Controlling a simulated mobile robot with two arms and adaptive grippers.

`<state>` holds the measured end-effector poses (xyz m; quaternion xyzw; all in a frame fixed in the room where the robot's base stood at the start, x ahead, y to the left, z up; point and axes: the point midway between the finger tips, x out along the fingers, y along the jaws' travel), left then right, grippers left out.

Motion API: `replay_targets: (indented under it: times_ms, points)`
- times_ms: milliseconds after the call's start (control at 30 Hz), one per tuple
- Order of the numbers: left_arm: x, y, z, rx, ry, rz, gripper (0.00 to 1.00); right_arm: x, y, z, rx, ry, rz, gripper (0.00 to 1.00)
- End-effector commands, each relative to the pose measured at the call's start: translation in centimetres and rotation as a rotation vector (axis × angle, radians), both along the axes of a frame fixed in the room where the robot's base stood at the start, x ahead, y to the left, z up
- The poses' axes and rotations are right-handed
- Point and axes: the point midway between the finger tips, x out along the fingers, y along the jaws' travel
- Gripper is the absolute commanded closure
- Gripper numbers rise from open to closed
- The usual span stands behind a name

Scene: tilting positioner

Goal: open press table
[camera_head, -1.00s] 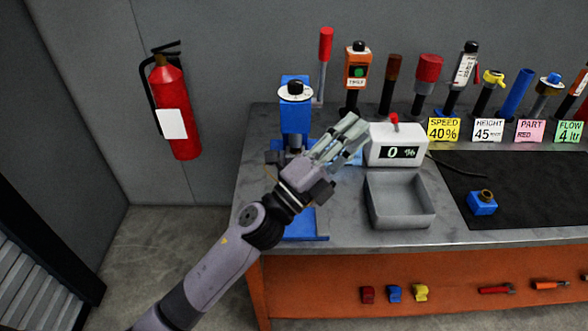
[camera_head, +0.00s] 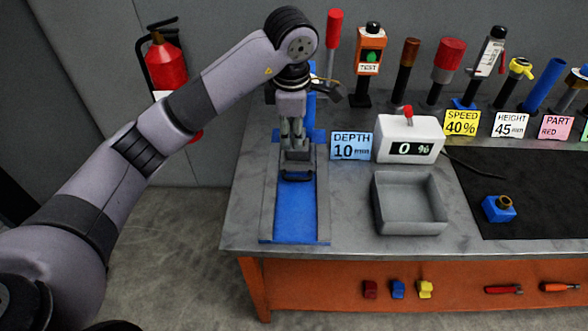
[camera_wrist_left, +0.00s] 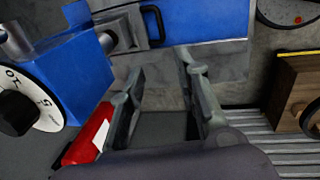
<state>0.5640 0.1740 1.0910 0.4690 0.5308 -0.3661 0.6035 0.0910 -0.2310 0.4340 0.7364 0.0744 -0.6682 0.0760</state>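The blue press stands at the left end of the grey bench, with a long blue base (camera_head: 295,215) running toward the front edge. A grey block with a dark handle (camera_head: 297,177) sits on this base; the handle also shows in the left wrist view (camera_wrist_left: 153,26). My left gripper (camera_head: 294,147) points down just behind and above the handle, hiding much of the press head. In the left wrist view my left gripper (camera_wrist_left: 163,70) has its fingers apart with nothing between them. The press's white dial (camera_wrist_left: 30,95) is at left there. My right gripper is not in view.
A blue "DEPTH 10 mm" sign (camera_head: 351,146), a white display box (camera_head: 410,138) reading 0 % and an empty grey tray (camera_head: 409,203) stand right of the press. A red-handled lever (camera_head: 334,29) rises behind. A fire extinguisher (camera_head: 166,66) hangs on the left wall.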

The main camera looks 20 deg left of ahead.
Motion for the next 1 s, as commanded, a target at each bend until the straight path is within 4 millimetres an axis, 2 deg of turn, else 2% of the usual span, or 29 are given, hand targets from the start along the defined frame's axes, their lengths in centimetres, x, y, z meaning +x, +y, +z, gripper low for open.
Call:
replay_targets:
  times_ms: [267,700,833,1000]
  points:
    - [0.6,0.1,-4.4,-0.002,0.009,0.0,0.7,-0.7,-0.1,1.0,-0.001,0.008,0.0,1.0]
    - [2.1,0.6,-13.6,-0.004,0.007,0.0,0.7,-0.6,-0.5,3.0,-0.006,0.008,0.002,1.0]
    - [2.5,0.6,-15.4,-0.005,0.006,-0.001,0.7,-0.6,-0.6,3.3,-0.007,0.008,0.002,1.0]
    - [2.7,0.7,-16.7,-0.004,0.003,-0.002,0.7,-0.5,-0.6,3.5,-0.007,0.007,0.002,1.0]
